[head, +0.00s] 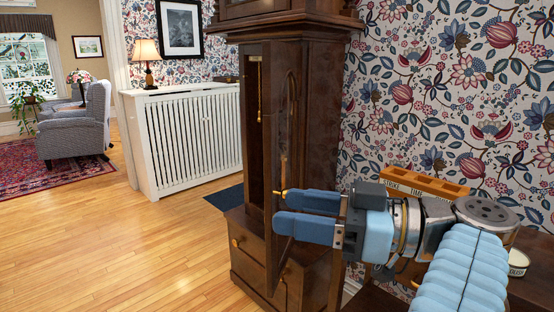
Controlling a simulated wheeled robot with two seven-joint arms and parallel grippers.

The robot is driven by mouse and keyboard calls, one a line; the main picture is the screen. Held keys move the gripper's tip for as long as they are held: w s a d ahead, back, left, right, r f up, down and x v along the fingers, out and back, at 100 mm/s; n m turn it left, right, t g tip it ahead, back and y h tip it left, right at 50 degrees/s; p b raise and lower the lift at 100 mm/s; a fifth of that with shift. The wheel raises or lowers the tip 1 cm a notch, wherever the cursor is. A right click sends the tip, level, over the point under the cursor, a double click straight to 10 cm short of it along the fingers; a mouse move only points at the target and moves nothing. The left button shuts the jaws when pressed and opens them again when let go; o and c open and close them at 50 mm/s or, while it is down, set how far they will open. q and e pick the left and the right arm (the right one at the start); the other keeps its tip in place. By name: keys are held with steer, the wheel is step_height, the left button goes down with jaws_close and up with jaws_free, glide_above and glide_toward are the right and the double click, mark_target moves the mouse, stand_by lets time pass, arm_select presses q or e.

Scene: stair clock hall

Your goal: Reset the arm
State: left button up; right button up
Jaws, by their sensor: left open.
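My left gripper (284,210) reaches in from the lower right, its two blue fingers pointing left and a narrow gap between them. The jaws are open and I see nothing held. The fingers are in front of the tall dark wooden clock (318,110), beside its narrow door (285,150), which stands ajar. A small brass knob (280,192) shows right by the upper fingertip; I cannot tell if they touch. Inside the case a brass chain or rod (260,90) hangs. The gripper hides part of the door's lower half. My right gripper is not in view.
A wooden rack (425,182) labelled STRIKE and TIME stands behind my arm. A round pale tin (517,262) sits on a dark surface at right. A white radiator cover (195,135) with a lamp (146,62) stands left of the clock. The wooden floor (130,235) at left is clear.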

arm_select(q)
steer(key=w+a+f+m+t, duration=0.45)
steer(key=w+f, duration=0.35)
steer(key=w, duration=0.4)
steer(key=w+a+f+m+t, duration=0.4)
steer(key=w+f, duration=0.3)
steer(key=w, duration=0.5)
steer(key=w+a+f+m+h, duration=0.2)
steer(key=a+f+h, duration=0.1)
steer(key=f, duration=0.5)
steer(key=w+a+f+m+t+h, duration=0.1)
steer(key=a+f+h, duration=0.25)
steer(key=f, duration=0.45)
steer(key=w+a+f+m+h, duration=0.2)
steer(key=f+h, duration=0.2)
steer(key=f, duration=0.4)
steer(key=s+a+f+g+h, duration=0.1)
steer(key=s+f+g+h, duration=0.3)
steer(key=f, duration=0.6)
steer(key=s+a+f+g+h, duration=0.1)
steer(key=s+f+g, duration=0.1)
steer(key=s+f, duration=0.55)
steer(key=s+d+f+g+h, duration=0.2)
steer(key=s+f+g+h, duration=0.1)
steer(key=s, duration=0.8)
steer(key=s+d+f+g+h, duration=0.3)
steer(key=s+f+g, duration=0.2)
steer(key=s, duration=0.7)
steer(key=shift+f, duration=0.55)
